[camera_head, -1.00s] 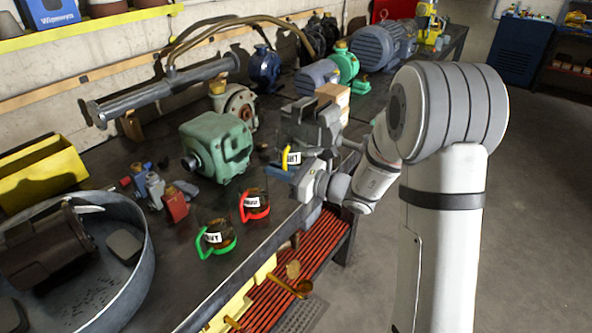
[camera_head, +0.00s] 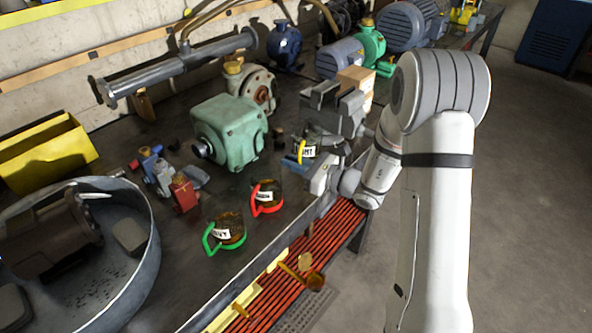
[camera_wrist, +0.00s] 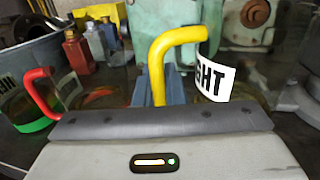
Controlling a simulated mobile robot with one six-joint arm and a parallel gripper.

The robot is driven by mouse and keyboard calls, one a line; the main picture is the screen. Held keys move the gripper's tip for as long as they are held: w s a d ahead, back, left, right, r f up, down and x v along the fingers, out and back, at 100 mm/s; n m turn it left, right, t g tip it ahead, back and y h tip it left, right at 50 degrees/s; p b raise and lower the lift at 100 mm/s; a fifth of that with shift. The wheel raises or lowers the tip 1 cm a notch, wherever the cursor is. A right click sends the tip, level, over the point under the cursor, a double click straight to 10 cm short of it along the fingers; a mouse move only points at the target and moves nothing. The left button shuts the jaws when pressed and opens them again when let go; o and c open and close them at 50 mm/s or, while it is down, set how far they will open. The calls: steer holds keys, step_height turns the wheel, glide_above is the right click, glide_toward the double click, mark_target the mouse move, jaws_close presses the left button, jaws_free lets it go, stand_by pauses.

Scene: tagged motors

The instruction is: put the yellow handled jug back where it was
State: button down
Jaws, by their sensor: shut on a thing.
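The yellow handled jug (camera_head: 310,148) is a clear glass jug with a white label and a yellow handle, at the right part of the bench near its front edge. My gripper (camera_head: 306,166) is shut on its handle. In the wrist view the yellow handle (camera_wrist: 160,70) rises between my fingers, and the label ends in "GHT". The jug's base is hidden, so I cannot tell whether it touches the bench. A red handled jug (camera_head: 265,197) and a green handled jug (camera_head: 224,232) stand to its left along the bench front.
A green motor housing (camera_head: 229,130) stands behind the jugs. A grey vice (camera_head: 345,108) is close behind and right of my gripper. Small red and blue bottles (camera_head: 183,193) and a round metal tub (camera_head: 148,275) are at the left. Bare bench (camera_head: 185,245) lies left of the green handled jug.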

steer(key=shift+f, duration=1.55)
steer(key=shift+f, duration=0.1)
steer(key=c, duration=1.5)
jaws_free()
